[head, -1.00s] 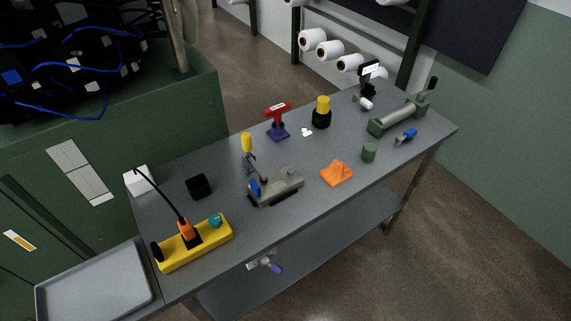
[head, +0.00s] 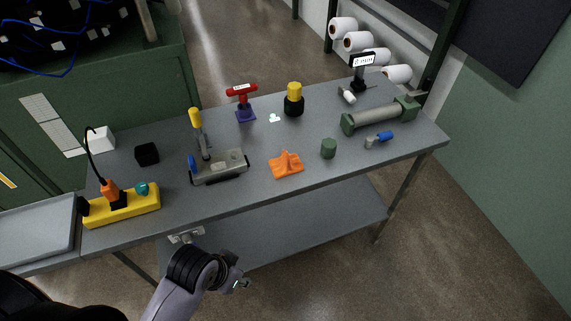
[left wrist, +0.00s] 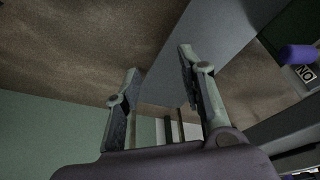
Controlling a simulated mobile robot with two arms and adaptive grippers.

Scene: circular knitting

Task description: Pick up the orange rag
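The orange rag (head: 286,164) lies crumpled on the grey workbench (head: 245,197), near its front edge, right of the grey clamp-like tool. My left gripper (head: 242,284) is in front of the bench and lower than its top, well apart from the rag. In the left wrist view my left gripper (left wrist: 160,62) has its two fingers spread with nothing between them. The rag is not in the left wrist view. My right gripper is in neither current view.
A yellow power strip (head: 122,207) lies at the bench's left end. A purple cylinder (left wrist: 298,54) shows in the left wrist view.

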